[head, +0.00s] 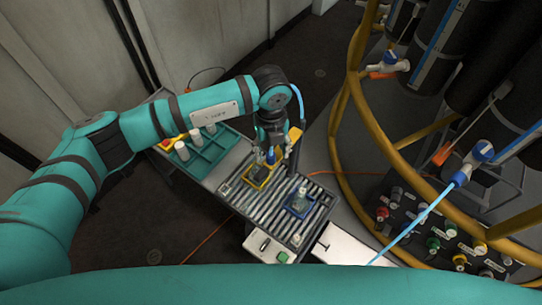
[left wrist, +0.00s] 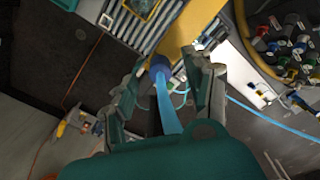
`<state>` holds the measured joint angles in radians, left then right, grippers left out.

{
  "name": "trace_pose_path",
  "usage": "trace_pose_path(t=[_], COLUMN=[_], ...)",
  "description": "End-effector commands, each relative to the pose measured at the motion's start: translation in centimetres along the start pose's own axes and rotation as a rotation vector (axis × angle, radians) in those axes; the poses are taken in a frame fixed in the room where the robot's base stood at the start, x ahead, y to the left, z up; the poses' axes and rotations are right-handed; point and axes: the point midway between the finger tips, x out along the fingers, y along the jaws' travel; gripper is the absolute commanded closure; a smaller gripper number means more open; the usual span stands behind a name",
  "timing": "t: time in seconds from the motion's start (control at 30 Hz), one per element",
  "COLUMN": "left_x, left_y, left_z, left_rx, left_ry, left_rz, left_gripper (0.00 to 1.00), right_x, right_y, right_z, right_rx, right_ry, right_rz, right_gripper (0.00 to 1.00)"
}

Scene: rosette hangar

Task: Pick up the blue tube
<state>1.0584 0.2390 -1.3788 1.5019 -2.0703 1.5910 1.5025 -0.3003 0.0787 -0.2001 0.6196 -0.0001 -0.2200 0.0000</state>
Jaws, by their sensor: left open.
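A light blue tube (left wrist: 166,108) with a dark blue end (left wrist: 158,66) shows between the fingers of my left gripper (left wrist: 164,72) in the left wrist view. The fingers stand apart on both sides of it; I cannot tell whether either touches it. In the head view my left gripper (head: 273,153) points down over the roller bench, near a yellow-rimmed tray (head: 258,183). A blue part (head: 271,156) shows between its fingers there. Another light blue tube (head: 418,216) runs to a blue and white connector (head: 480,151) at the right. My right gripper is not in view.
A blue-rimmed tray (head: 299,205) sits on the rollers (head: 262,208). A teal rack (head: 207,155) with white cylinders stands left of them. A curved yellow rail (head: 338,150) and a panel of coloured fittings (head: 440,235) lie to the right. A yellow part (left wrist: 190,27) is close beyond the fingers.

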Motion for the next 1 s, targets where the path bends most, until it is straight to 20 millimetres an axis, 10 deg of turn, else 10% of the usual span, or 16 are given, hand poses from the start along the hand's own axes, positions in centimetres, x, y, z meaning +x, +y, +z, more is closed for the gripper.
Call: trace_pose_path(t=[0.47, 0.8, 1.0], left_x=[2.7, 2.7, 2.7], left_y=[0.0, 0.0, 0.0], left_z=[-0.1, -0.1, -0.1], left_rx=[0.0, 0.0, 0.0], left_ry=[0.0, 0.0, 0.0], left_rz=[-0.002, -0.002, -0.002], left_gripper=[0.47, 0.92, 0.95], right_x=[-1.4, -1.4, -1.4], right_y=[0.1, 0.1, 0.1], right_z=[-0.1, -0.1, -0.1], right_rx=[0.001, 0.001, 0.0], right_ry=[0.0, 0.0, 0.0], right_rz=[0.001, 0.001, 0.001], right_gripper=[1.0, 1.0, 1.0])
